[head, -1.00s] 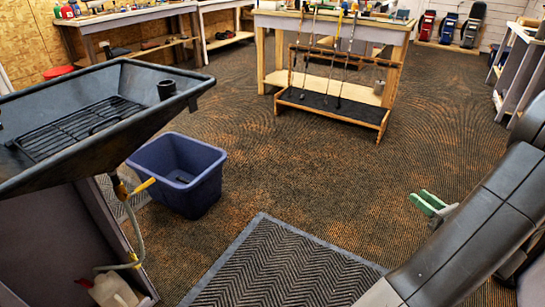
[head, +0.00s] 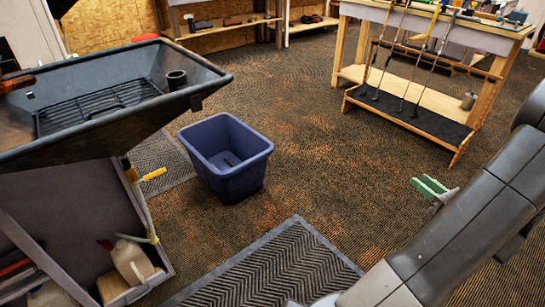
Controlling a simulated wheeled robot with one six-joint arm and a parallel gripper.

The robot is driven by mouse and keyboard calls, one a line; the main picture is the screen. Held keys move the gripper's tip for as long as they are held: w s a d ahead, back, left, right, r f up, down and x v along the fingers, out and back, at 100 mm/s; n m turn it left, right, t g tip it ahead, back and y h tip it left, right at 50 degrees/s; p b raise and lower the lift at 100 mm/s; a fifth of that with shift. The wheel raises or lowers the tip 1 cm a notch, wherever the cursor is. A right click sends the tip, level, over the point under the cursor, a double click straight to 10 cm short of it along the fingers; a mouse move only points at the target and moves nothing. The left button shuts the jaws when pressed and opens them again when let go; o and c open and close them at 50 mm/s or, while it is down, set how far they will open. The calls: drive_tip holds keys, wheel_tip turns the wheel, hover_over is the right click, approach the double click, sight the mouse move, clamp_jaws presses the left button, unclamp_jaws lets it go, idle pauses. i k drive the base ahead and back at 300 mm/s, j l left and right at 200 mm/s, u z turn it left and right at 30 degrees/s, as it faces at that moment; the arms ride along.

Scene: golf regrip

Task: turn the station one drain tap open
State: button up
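The drain tap with its yellow lever (head: 154,174) sits under the dark sink tray (head: 190,88) of the station at the left. The lever sticks out to the right, tilted slightly up. The tap's body is small and partly shaded below the tray. A pale hose (head: 149,215) runs down from it. My gripper (head: 418,182) has green fingers with a gap between them. It is open and empty, over the carpet at the right, well apart from the tap.
A blue bin (head: 226,185) stands on the floor right of the tap. A white jug (head: 132,260) sits on the station's low shelf. A grey mat (head: 270,272) lies in front. A club rack (head: 400,115) stands at the back right. Carpet between bin and gripper is clear.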

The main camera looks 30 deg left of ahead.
sight(152, 175)
drive_tip(key=i+u, duration=0.1)
drive_tip(key=u, duration=0.35)
drive_tip(key=i+l+u, duration=0.1)
drive_tip(key=u, duration=0.35)
drive_tip(key=i+l+u, duration=0.15)
drive_tip(key=u, duration=0.35)
drive_tip(key=l+u, duration=0.15)
drive_tip(key=u, duration=0.3)
drive_tip(key=i+l+u, duration=0.1)
drive_tip(key=u, duration=0.3)
drive_tip(key=l+u, duration=0.9)
drive_tip(key=u, duration=0.25)
drive_tip(key=i+l, duration=0.05)
